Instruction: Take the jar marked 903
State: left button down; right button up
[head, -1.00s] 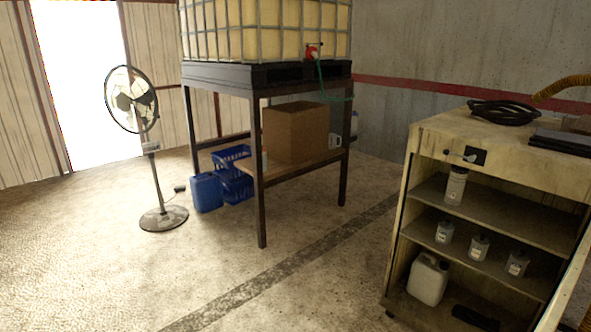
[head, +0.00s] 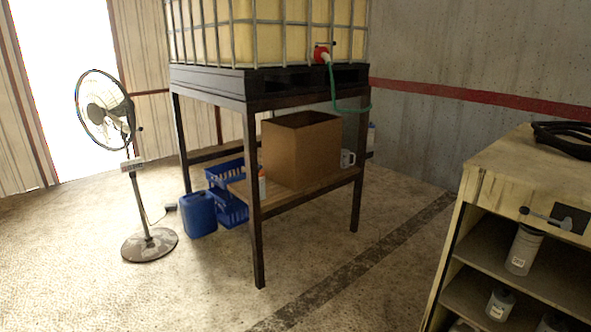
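Grey jars with white labels stand in the open shelf cabinet at the right. A larger jar (head: 524,250) is on the upper shelf. A smaller jar (head: 500,304) is on the shelf below, and another jar (head: 551,325) beside it is cut off by the bottom edge. The label markings are too small to read, so I cannot tell which is 903. Neither of my grippers is in view.
The cabinet (head: 492,186) has black hose (head: 565,138) on top. A metal rack (head: 251,190) carries a caged tank (head: 285,30); its low shelf holds a cardboard box (head: 302,150) and a mug (head: 347,158). A fan (head: 147,243), blue canister (head: 199,214) and blue crates (head: 231,208) stand left. Front floor is clear.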

aim_at(263, 195)
jog(key=i+u, duration=0.15)
jog(key=i, duration=0.3)
jog(key=i+l+u, duration=0.15)
jog(key=i, duration=0.3)
jog(key=i+l+u, duration=0.15)
jog(key=i, duration=0.25)
jog(key=i+l+u, duration=0.45)
jog(key=i+l, duration=0.2)
jog(key=i, duration=0.55)
jog(key=i+l+u, duration=0.45)
jog(key=i+l, duration=0.6)
